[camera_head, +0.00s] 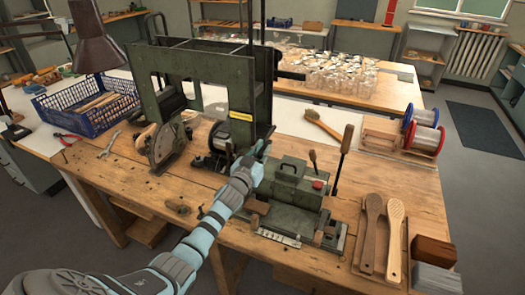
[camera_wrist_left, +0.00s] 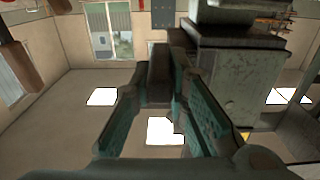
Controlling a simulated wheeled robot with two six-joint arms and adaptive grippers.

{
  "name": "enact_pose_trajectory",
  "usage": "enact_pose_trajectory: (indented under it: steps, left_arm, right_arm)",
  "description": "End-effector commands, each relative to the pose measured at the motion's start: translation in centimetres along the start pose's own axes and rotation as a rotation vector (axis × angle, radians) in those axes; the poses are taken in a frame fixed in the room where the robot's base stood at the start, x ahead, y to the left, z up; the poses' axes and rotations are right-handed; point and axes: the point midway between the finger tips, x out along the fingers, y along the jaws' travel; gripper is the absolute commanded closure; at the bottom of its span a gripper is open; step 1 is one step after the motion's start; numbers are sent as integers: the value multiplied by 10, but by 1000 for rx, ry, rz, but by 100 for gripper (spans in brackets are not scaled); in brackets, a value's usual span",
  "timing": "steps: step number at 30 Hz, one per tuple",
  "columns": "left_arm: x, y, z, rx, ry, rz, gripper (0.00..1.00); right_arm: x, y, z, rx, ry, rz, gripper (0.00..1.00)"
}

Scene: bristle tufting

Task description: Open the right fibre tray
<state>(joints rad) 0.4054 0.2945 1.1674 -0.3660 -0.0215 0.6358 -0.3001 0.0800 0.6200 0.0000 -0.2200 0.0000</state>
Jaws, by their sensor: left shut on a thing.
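The green tufting machine (camera_head: 300,190) stands on the wooden bench, with a box-shaped housing, a red button and small brown blocks at its front. I cannot make out for sure which part is the right fibre tray. My left gripper (camera_head: 262,150) reaches in from the left, at the back left of the housing beside the tall frame. In the left wrist view my left gripper (camera_wrist_left: 158,85) is shut on a dark block (camera_wrist_left: 158,72) between its fingertips. What the block belongs to is hidden. My right gripper is not in view.
A tall green frame (camera_head: 250,85) rises behind my left gripper. Upright levers (camera_head: 344,150) stand right of the housing. Wooden brush blanks (camera_head: 395,235), spools (camera_head: 424,130) and a blue crate (camera_head: 88,105) lie around. The bench front left of the machine is mostly clear.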

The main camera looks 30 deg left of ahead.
Motion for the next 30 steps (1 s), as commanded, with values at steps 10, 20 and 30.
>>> enact_pose_trajectory:
  steps: [10,20,30]
  left_arm:
    - [0,35,4,-5,2,3,100]
    - [0,125,6,-5,2,2,100]
    - [0,146,1,-2,-3,2,100]
  right_arm:
    - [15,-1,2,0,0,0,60]
    - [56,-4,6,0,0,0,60]
    - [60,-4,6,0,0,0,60]
